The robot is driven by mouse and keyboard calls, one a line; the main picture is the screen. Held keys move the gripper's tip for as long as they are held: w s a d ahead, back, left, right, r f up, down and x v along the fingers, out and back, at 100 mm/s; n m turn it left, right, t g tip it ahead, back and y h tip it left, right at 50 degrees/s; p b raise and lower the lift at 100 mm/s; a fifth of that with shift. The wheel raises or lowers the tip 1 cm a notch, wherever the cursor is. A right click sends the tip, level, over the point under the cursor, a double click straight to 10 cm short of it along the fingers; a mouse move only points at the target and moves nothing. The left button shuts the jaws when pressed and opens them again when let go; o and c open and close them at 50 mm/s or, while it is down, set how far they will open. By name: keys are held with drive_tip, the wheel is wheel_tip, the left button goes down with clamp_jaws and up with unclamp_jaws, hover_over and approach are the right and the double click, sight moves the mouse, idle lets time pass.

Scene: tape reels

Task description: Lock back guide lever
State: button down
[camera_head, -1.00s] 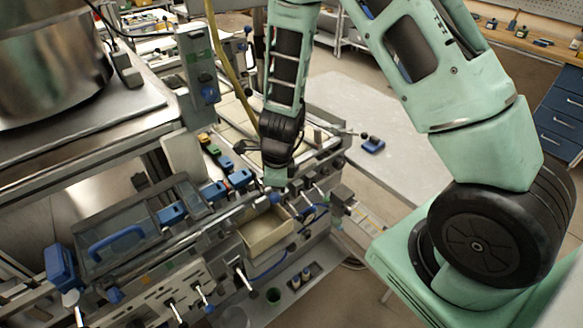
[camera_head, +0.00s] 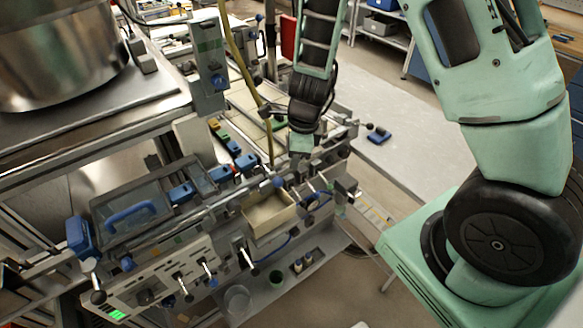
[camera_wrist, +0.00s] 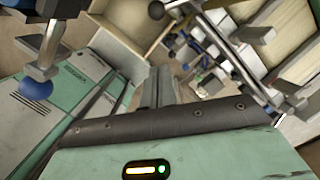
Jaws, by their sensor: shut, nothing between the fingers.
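My gripper (camera_head: 299,164) points down over the right part of the machine in the head view. In the wrist view its fingers (camera_wrist: 165,88) are together with nothing held. In the wrist view a lever with a blue ball knob (camera_wrist: 36,88) stands at left, apart from my fingers. A dark ball knob (camera_wrist: 157,11) shows at the top, and another metal lever (camera_wrist: 285,90) is at right. In the head view, several small levers (camera_head: 316,187) sit just below and right of my gripper. I cannot tell which one is the back guide lever.
An open cream box (camera_head: 269,216) sits on the machine's front, below my gripper. A blue-handled cover (camera_head: 130,213) and a row of blue blocks (camera_head: 222,173) lie to the left. A yellow hose (camera_head: 238,62) hangs behind. A grey table (camera_head: 400,110) stands behind at right.

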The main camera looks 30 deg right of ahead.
drive_tip(key=shift+s+d+r, duration=0.15)
drive_tip(key=shift+r, duration=2.05)
